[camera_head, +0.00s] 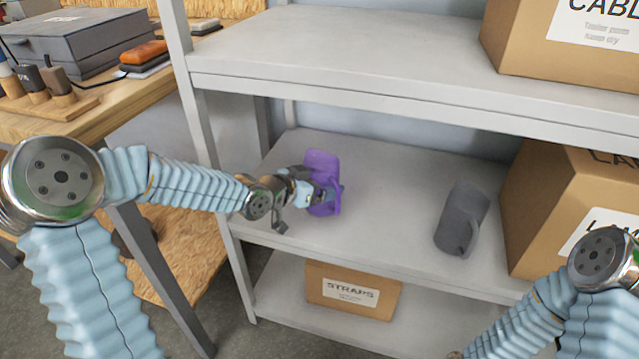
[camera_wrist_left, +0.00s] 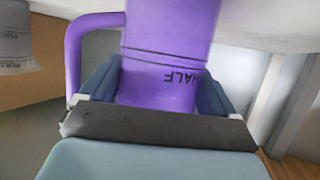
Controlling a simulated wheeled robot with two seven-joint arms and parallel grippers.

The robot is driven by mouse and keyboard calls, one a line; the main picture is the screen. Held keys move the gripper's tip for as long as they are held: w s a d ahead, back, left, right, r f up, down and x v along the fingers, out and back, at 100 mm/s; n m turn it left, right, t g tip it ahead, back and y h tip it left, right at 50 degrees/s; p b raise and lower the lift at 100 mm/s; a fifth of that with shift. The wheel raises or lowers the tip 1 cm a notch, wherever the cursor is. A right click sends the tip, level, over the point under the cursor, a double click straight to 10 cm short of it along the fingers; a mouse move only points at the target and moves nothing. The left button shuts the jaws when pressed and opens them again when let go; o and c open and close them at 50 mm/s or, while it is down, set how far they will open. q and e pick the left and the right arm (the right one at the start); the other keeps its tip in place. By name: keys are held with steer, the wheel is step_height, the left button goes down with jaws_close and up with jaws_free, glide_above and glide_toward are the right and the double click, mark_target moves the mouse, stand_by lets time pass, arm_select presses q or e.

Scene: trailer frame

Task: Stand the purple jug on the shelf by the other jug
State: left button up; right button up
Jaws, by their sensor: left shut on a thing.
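The purple jug (camera_head: 323,165) is over the left part of the middle shelf (camera_head: 390,180), under the upper board. My left gripper (camera_head: 322,192) is shut on it from the left, with fingers on both sides of its body in the wrist view (camera_wrist_left: 165,85). The jug (camera_wrist_left: 160,60) shows its handle and an upside-down "HALF" mark there. I cannot tell whether its base touches the shelf. The other jug, dark grey (camera_head: 462,218), stands on the same shelf to the right, apart from the purple one. My right gripper is out of view.
A cardboard box (camera_head: 565,215) stands right of the grey jug. Another box (camera_head: 565,40) is on the upper shelf (camera_head: 330,50). A STRAPS box (camera_head: 350,290) is below. A shelf post (camera_head: 190,90) stands near my left arm. Shelf between the jugs is clear.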

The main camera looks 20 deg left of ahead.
arm_select(q)
steer(key=shift+f, duration=0.2)
steer(key=o, duration=0.8)
steer(key=shift+r, duration=0.35)
steer(key=p+v, duration=0.5)
steer(key=v, duration=0.7)
steer(key=shift+f, duration=0.2)
